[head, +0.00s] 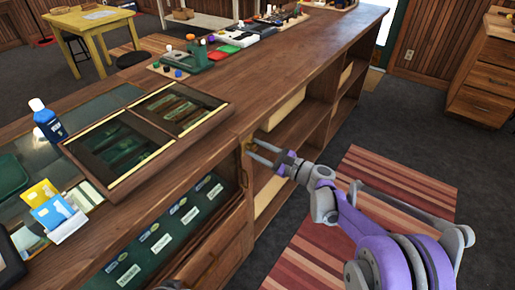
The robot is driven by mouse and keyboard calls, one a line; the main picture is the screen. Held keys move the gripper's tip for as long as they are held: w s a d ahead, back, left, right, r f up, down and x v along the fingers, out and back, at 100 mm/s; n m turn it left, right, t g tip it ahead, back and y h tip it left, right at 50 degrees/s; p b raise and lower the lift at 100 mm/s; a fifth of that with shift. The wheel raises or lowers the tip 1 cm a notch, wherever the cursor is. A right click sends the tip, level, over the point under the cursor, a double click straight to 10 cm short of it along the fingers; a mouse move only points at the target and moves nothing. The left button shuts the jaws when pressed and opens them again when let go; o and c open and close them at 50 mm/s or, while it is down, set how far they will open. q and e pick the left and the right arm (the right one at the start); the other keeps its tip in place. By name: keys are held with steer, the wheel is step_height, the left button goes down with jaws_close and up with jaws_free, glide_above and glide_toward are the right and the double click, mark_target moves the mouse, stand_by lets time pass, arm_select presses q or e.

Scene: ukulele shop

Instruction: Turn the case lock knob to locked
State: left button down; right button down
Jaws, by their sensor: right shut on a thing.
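A small brass-coloured lock knob (249,146) sits on the counter's front face, just below the top's edge and right of the glass-fronted case section (160,243). My right gripper (254,151) reaches in from the lower right and is shut on the knob. Its fingers cover much of the knob, so I cannot tell which way it is turned.
The wooden counter (300,60) runs from lower left to upper right, with open shelves (290,135) below. A divided glass-lidded tray (182,142), a blue bottle (47,120) and a card holder (65,228) stand on it. A striped rug (385,170) covers the floor at right.

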steer(key=n+p, duration=0.1)
steer(key=n, duration=0.5)
steer(key=shift+s, duration=0.1)
steer(key=n+p, duration=0.1)
steer(key=n, duration=0.5)
steer(key=shift+f, duration=0.15)
steer(key=shift+n, duration=0.3)
steer(key=shift+c, duration=2.4)
jaws_free()
steer(key=v, duration=1)
steer(key=shift+s+d, duration=0.25)
steer(key=shift+d, duration=0.05)
